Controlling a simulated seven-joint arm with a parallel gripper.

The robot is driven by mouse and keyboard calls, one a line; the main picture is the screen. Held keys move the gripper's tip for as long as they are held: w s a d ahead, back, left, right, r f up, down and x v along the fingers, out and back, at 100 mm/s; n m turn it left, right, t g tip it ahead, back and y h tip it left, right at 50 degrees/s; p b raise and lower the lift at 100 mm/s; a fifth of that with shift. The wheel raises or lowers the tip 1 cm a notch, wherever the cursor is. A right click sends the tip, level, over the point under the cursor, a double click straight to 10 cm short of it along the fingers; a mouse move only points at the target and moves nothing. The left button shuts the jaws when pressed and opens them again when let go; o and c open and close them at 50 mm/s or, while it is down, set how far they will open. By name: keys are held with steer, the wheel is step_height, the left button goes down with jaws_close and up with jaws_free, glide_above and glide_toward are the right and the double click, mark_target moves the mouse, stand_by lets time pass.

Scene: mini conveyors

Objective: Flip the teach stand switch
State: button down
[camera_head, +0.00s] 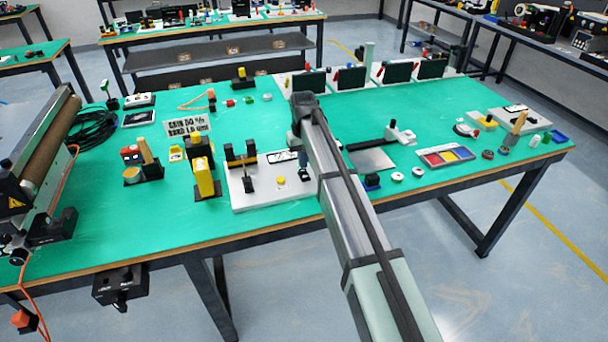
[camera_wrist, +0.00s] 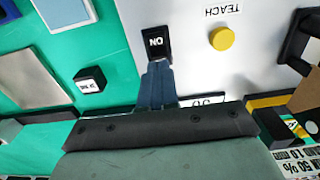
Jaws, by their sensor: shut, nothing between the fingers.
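The teach stand is a white plate (camera_head: 265,198) at the front middle of the green table. In the wrist view the plate (camera_wrist: 200,65) carries the word TEACH, a round yellow button (camera_wrist: 222,39) and a black rocker switch (camera_wrist: 156,43) marked ON. My gripper (camera_wrist: 157,68) is shut and empty, with its fingertips right at the near edge of the switch. I cannot tell whether they touch it. In the head view my gripper (camera_head: 304,173) is low over the plate's right end, and I cannot make out the switch there.
Black posts (camera_head: 242,165) stand on the plate's left part, with a yellow block (camera_head: 205,177) further left. Right of my arm are a small dark block (camera_head: 372,181), a grey plate (camera_head: 371,160) and a coloured tray (camera_head: 446,156). The table middle behind is mostly clear.

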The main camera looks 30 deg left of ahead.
steer(key=shift+f, duration=1)
stand_by(0.9)
steer(key=shift+r, duration=0.1)
steer(key=shift+r, duration=3.4)
